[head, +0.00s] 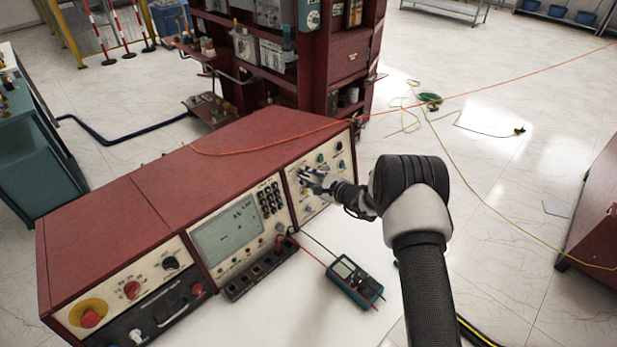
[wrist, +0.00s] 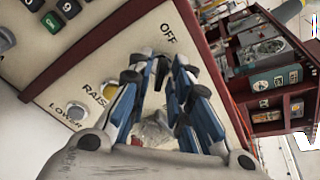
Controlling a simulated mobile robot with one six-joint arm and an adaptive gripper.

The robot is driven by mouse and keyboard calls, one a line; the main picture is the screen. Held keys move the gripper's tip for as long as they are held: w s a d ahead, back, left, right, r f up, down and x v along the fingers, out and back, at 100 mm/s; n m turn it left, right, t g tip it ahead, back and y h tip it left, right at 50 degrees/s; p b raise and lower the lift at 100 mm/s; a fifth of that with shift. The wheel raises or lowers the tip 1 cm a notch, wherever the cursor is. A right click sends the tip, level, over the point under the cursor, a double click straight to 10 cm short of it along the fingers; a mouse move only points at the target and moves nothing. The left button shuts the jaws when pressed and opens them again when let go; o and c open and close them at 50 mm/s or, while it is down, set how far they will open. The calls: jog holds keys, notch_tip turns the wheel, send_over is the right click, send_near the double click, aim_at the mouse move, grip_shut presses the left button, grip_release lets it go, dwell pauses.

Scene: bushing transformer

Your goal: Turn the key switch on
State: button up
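My gripper (head: 312,180) is in front of the cream right-hand panel (head: 322,156) of the red console. In the wrist view its blue fingers (wrist: 167,62) point at the panel just below the printed word OFF (wrist: 168,34). I cannot make out the key switch clearly, as the gripper covers that part of the panel. No contact with a key can be seen.
A yellow button (wrist: 110,92) labelled RAISE and a pale button (wrist: 75,112) labelled LOWER sit left of the fingers. A keypad (head: 271,199) and screen (head: 228,232) are left of the panel. A multimeter (head: 355,283) with leads lies in front of the console.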

grip_shut()
jog(key=shift+m, duration=0.3)
jog(key=m+b, duration=0.3)
jog(key=m, duration=0.4)
jog(key=shift+m, duration=0.4)
jog(key=shift+m+g+y+p, duration=0.4)
jog(key=shift+m+y, duration=0.1)
jog(key=shift+m, duration=3.8)
